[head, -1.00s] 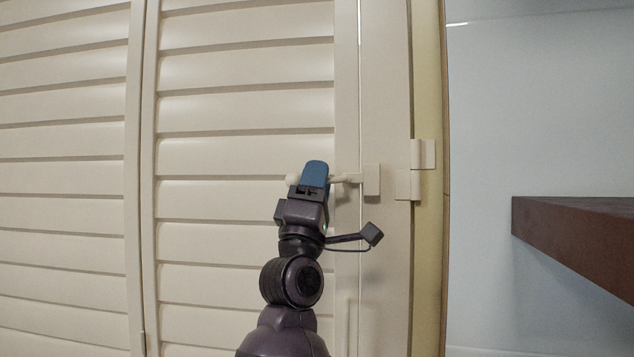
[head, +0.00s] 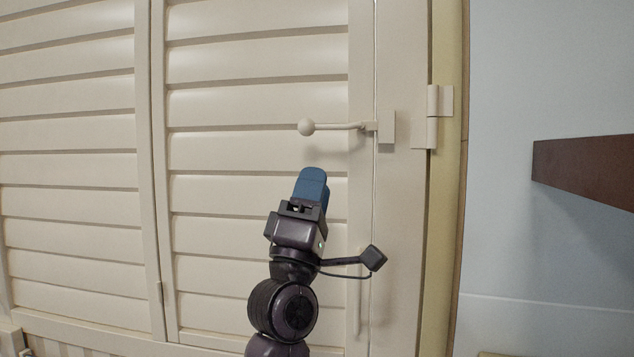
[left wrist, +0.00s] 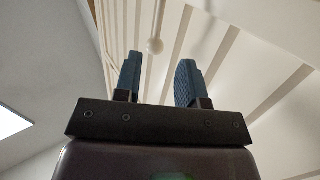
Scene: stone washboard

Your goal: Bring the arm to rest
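My left gripper (head: 312,182) points up in front of a cream louvred shutter door (head: 255,100) in the head view. A cream lever handle with a ball end (head: 307,127) sticks out to the left from the door's right edge, a little above the fingertips. The gripper is apart from the handle. In the left wrist view the two blue fingers (left wrist: 158,75) stand apart with nothing between them but background, and the handle's ball (left wrist: 155,46) shows beyond them. My right gripper is in neither view.
White hinges (head: 438,115) sit on the frame right of the door. A dark brown shelf (head: 590,165) juts from the pale blue wall (head: 540,80) at right. A second louvred panel (head: 65,150) is at left. The space around the gripper looks clear.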

